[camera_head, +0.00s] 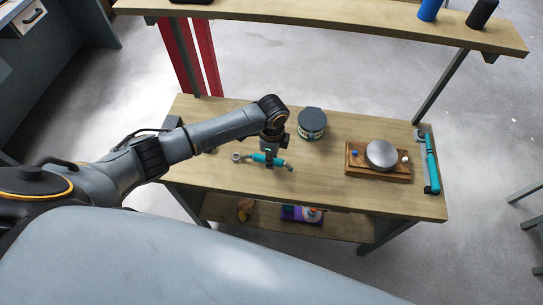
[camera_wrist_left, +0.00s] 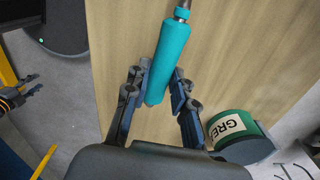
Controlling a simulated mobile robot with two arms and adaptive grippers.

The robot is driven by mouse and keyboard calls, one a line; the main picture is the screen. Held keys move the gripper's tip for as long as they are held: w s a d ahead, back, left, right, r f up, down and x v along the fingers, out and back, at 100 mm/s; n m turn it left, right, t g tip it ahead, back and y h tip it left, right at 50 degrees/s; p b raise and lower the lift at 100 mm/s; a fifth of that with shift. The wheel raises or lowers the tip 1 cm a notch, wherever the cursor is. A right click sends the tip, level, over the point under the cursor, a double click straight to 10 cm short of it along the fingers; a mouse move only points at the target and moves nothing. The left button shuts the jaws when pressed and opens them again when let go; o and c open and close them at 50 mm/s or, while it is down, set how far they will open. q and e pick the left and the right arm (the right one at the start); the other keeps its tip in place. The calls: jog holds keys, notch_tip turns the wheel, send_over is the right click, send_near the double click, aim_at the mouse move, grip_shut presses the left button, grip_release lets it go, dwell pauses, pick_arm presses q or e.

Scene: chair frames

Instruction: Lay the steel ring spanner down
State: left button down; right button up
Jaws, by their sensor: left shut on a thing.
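The steel ring spanner (camera_head: 257,158) has a teal sleeve on its handle and a grey ring end pointing left in the head view. My left gripper (camera_head: 269,161) points down over the front left part of the workbench (camera_head: 330,190) and is shut on the teal sleeve. In the left wrist view the teal sleeve of the spanner (camera_wrist_left: 172,55) lies between the two fingers of my left gripper (camera_wrist_left: 161,80). The spanner is over the wooden top; whether it touches the wood I cannot tell.
A round dark-lidded tin (camera_head: 312,124) stands behind the gripper. A wooden tray (camera_head: 357,172) with a round silver piece is to the right, and a long teal tool (camera_head: 432,165) lies by the right edge. A raised shelf (camera_head: 340,27) spans the back. Bare wood lies between spanner and tray.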

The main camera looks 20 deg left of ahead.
pick_arm(q)
jog(key=shift+f, duration=0.4)
dwell(0.8)
jog(key=c, duration=1)
grip_release()
jog(key=shift+c, duration=0.2)
jog(key=o, duration=0.3)
jog(key=shift+r, duration=0.1)
jog(key=shift+r+p, duration=1.3)
jog(key=shift+p, duration=0.05)
jog(key=shift+r, duration=0.15)
